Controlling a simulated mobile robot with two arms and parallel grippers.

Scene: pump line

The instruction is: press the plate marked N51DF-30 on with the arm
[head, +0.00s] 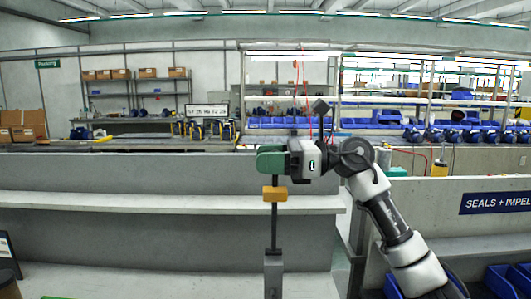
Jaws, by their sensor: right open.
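No plate with the marking N51DF-30 can be read in the head view. My right arm reaches in from the lower right. Its gripper (270,161) points left near the middle of the picture, with green fingers seen from the side. It is open, and I see nothing between the fingers. A dark upright rod with an orange block (275,194) stands just below the fingers; I cannot tell whether it touches them. The rod runs down to a grey base (273,270). My left gripper is not in view.
A low grey wall with a pale ledge (150,203) crosses the left and middle. A wall with a blue sign (497,202) is at the right, above blue bins (505,280).

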